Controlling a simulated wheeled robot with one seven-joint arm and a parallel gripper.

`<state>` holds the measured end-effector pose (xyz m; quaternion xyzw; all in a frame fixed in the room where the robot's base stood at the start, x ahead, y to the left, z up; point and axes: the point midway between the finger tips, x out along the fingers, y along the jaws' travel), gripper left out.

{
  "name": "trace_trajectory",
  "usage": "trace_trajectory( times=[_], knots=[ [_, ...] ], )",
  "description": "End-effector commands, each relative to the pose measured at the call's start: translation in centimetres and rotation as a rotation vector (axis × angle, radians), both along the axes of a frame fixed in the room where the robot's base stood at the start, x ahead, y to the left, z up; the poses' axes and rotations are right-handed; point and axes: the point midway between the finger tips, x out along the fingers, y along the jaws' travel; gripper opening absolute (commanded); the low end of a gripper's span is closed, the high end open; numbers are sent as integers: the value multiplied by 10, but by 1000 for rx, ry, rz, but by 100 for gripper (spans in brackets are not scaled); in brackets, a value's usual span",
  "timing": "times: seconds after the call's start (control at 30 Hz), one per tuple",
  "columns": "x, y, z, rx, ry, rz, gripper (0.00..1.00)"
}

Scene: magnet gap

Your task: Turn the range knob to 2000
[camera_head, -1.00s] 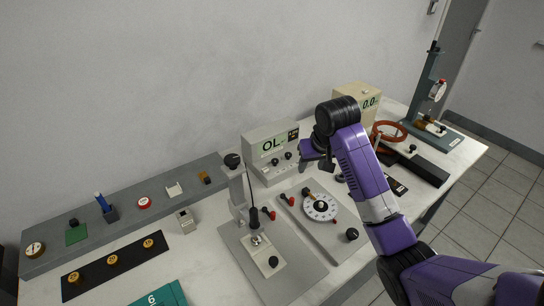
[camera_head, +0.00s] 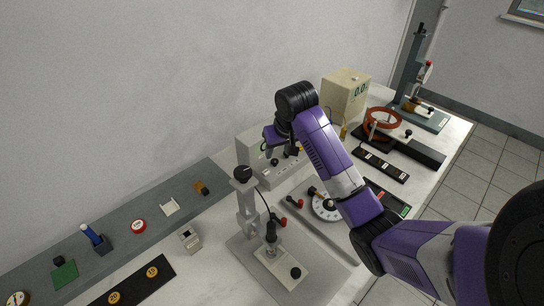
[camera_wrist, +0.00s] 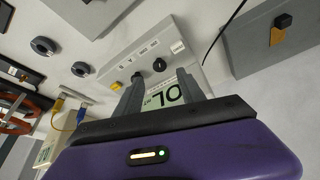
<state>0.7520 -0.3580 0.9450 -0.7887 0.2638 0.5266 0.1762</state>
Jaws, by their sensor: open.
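The light grey meter (camera_head: 254,143) stands against the wall at the back of the bench. My arm hides part of its face in the head view. In the wrist view the meter (camera_wrist: 150,58) appears upside down, its display reading "OL". One black knob (camera_wrist: 159,65) shows between my fingers, and another dark knob (camera_wrist: 137,77) is by the left fingertip. The labels are too small to read, so I cannot tell which knob sets the range. My gripper (camera_wrist: 160,78) is open and empty, in front of the meter's face; it also shows in the head view (camera_head: 283,146). Contact cannot be told.
A grey stand with a probe (camera_head: 271,240) is in front of the meter, beside a plate with a white dial (camera_head: 325,206). A cream box (camera_head: 343,92) reading 0.0 and a red coil (camera_head: 382,122) stand to the right. A grey shelf (camera_head: 150,228) runs left along the wall.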

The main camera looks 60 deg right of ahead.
Motion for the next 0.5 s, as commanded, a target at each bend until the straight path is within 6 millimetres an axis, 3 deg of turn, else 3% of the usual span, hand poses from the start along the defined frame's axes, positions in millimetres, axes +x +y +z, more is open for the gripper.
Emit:
trace_trajectory(
  times=[0.3, 0.5],
  knots=[
    [13, -11, -44, 1, 3, -1, 47],
    [17, -14, -55, 0, 1, 0, 47]
  ],
)
